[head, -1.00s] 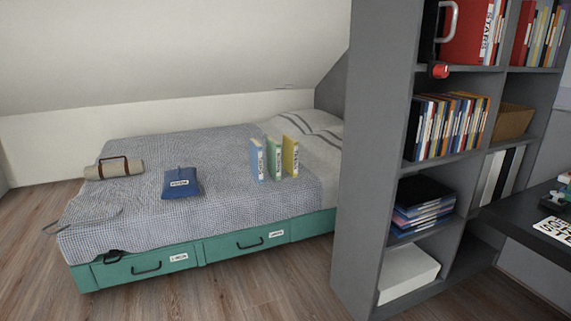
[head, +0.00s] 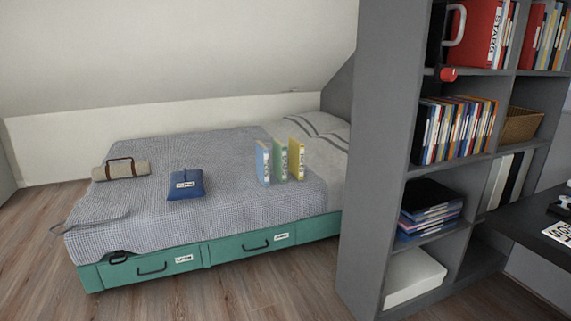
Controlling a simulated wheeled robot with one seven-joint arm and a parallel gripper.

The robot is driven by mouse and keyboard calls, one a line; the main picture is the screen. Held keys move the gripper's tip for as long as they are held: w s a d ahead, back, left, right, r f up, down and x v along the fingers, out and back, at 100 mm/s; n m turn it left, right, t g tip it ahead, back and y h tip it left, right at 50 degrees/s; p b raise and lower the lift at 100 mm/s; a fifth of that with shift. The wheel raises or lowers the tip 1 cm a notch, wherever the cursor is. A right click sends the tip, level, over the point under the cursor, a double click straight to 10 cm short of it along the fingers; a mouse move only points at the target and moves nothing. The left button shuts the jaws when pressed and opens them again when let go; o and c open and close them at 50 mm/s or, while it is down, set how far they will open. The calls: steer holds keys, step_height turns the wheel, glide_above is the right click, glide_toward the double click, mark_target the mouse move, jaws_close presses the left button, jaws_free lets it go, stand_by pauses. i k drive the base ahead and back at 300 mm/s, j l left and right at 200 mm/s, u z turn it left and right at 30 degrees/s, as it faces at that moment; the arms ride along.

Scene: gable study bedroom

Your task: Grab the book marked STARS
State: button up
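A thick red book (head: 477,38) stands upright in the upper left compartment of the grey shelf unit. A white label on its right-hand part reads STARS, running vertically. A pale grey loop handle (head: 457,25) shows at its left, against a dark shape. A small red round thing (head: 448,75) sits at the shelf edge below. The top of the compartment is cut off by the frame. My gripper is not in view.
The grey shelf unit (head: 383,150) holds more books and boxes. A dark desk (head: 527,230) juts in at right. The bed carries three upright books (head: 281,162), a blue pouch (head: 186,184) and a beige roll (head: 121,170). Wooden floor (head: 240,290) is clear in front.

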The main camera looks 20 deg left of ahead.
mark_target(280, 149)
steer(key=i+j+u, duration=0.2)
steer(key=i+j, duration=1.15)
steer(key=j, duration=0.4)
steer(key=i+j+u, duration=0.2)
steer(key=i+j, duration=1.25)
steer(key=j, duration=0.1)
